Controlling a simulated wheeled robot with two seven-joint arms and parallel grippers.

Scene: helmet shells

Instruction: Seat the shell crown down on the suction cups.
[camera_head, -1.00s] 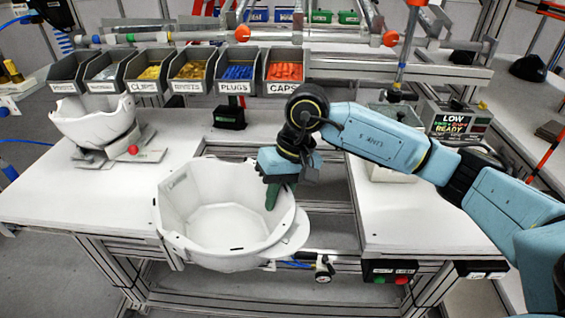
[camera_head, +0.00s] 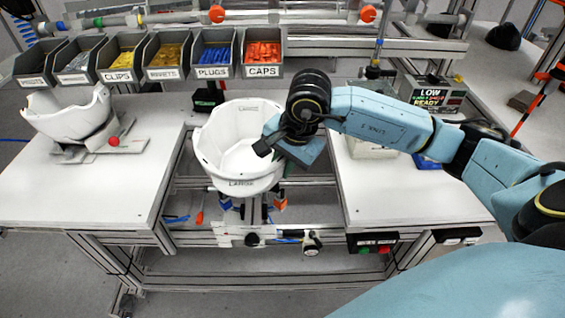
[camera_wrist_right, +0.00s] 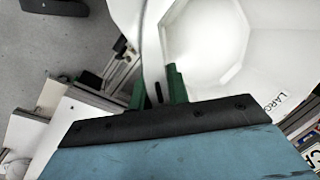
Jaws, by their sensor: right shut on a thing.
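A white helmet shell (camera_head: 225,150) hangs open side up, crown down, over the gap in the middle of the bench. My right gripper (camera_head: 267,143) is shut on its right rim. In the right wrist view, the green fingers (camera_wrist_right: 157,90) pinch the rim, and the inside of the shell (camera_wrist_right: 215,45) fills the upper right. Blue and orange parts of a fixture (camera_head: 280,202) show just below the shell. The suction cups are hidden, and I cannot tell whether the crown touches them. My left gripper is not in view.
A second white shell (camera_head: 72,112) sits on a grey stand at the left. Labelled bins (camera_head: 214,55) line the back. A display box (camera_head: 432,93) stands at the right. The white bench tops (camera_head: 95,195) on either side of the gap are mostly clear.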

